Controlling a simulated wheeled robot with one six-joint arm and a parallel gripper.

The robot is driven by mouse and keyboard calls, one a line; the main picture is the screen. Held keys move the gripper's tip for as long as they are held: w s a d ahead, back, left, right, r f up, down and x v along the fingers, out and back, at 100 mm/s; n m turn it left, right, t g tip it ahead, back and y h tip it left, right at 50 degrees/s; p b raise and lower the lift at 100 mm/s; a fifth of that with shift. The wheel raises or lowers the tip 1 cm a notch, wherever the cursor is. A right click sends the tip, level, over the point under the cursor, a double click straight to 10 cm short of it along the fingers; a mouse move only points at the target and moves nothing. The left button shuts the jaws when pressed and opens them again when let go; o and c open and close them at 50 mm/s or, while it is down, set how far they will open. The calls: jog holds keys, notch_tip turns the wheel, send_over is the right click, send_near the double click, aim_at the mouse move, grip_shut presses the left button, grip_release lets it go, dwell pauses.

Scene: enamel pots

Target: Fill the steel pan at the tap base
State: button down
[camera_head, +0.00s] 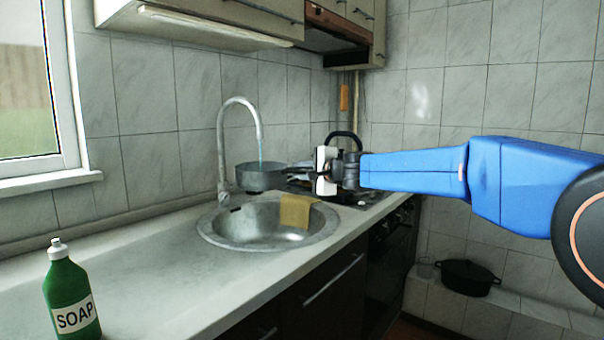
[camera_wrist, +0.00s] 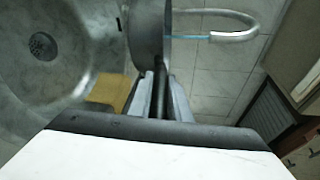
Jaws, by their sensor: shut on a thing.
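The steel pan (camera_head: 260,178) is held level under the tap (camera_head: 239,104), above the back of the sink in the head view. A thin blue stream of water (camera_head: 260,148) runs from the spout down into the pan. My gripper (camera_head: 312,173) is to the right of the pan and shut on its handle. In the wrist view the pan (camera_wrist: 147,32) shows edge-on at the top, with its dark handle between the fingers of my gripper (camera_wrist: 161,95). The tap (camera_wrist: 236,33) and the stream also show there. The water level inside the pan is hidden.
The round sink (camera_head: 215,239) lies below the pan, with a tan cloth (camera_head: 297,211) over its back right rim. A green soap bottle (camera_head: 70,295) stands at the front left of the counter. A black pot (camera_head: 468,277) sits on a low ledge at right.

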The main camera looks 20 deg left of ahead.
jog(key=shift+w+a+r, duration=0.1)
jog(key=shift+w+a, duration=0.05)
jog(key=shift+w, duration=0.05)
dwell(0.3)
jog(key=s+d, duration=0.7)
jog(key=s, duration=0.4)
jog(key=shift+s+d, duration=0.25)
dwell(0.3)
jog(key=shift+w+a, duration=1.15)
jog(key=shift+w, duration=0.6)
jog(key=shift+w+a, duration=1.15)
jog(key=shift+w, duration=0.6)
jog(key=shift+w+a, duration=1.15)
jog(key=shift+w, duration=0.6)
jog(key=shift+w+a, duration=0.1)
jog(key=shift+w, duration=0.05)
